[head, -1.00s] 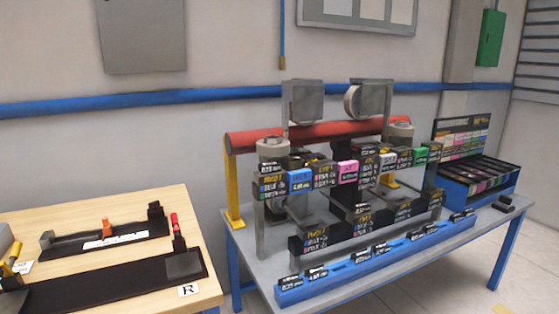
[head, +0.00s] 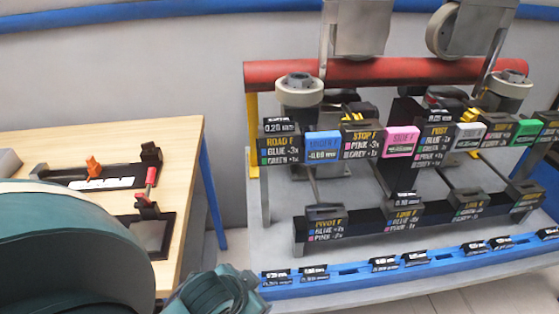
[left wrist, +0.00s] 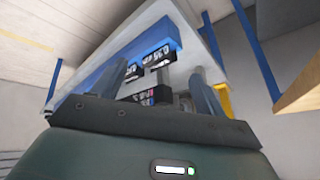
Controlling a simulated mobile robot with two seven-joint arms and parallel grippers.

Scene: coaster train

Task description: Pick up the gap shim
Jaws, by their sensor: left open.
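Several small black labelled pieces sit in a blue rail (head: 345,279) along the front of the grey table. I cannot tell which, if any, is the gap shim. In the left wrist view the rail (left wrist: 160,48) shows close ahead, tilted, with dark labelled pieces near it. My left gripper (left wrist: 150,122) shows there as a dark bolted body, open; nothing is seen held. In the head view my teal left arm covers the lower left. My right gripper is not in view.
A fixture with a red bar (head: 390,73), grey cylinders and coloured labelled blocks, such as a pink block (head: 401,142), stands behind the rail. A wooden table (head: 180,150) with black fixtures is at left. A gap separates the tables.

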